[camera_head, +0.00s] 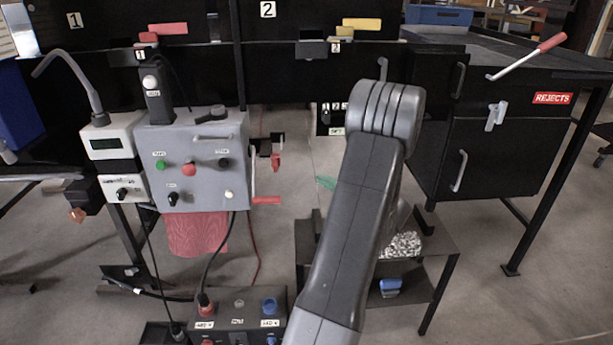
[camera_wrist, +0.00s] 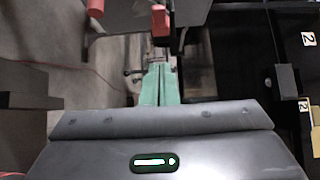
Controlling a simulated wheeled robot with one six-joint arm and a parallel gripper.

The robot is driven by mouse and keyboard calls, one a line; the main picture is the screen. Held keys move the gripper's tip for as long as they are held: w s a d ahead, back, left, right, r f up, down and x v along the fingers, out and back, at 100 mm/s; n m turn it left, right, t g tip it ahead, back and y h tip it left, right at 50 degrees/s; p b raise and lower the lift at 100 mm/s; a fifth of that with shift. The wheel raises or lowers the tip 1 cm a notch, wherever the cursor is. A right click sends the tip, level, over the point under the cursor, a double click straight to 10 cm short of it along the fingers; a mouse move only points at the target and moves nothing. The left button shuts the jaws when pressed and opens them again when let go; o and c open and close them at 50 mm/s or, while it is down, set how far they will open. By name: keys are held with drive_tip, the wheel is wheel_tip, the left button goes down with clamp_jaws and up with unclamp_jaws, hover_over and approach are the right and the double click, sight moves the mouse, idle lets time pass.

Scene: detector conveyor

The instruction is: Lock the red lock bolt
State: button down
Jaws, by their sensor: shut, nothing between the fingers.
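A small red part (camera_head: 276,161), which looks like the red lock bolt, hangs at a black bracket on the right side of the grey control box (camera_head: 212,180). In the wrist view a red block (camera_wrist: 160,20) on a dark bracket shows at top centre, beyond the fingertips; it appears to be the same part. My gripper (camera_wrist: 160,72) has green fingers pressed together, empty, pointing towards that block with a gap between. In the head view only a green tip of my gripper (camera_head: 326,183) shows left of my arm; the rest is hidden.
A red handle (camera_head: 266,200) sticks out below the red part. A low dark table (camera_head: 440,245) stands behind my arm. A black cabinet (camera_head: 490,155) with a REJECTS label is at right. Open floor lies between control box and arm.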

sight(276, 170)
drive_tip(key=s+a+b+x, duration=0.1)
drive_tip(key=s+a+x, duration=0.1)
drive_tip(key=x, duration=1)
drive_tip(key=shift+a+p, duration=0.45)
drive_tip(key=shift+a, duration=1.1)
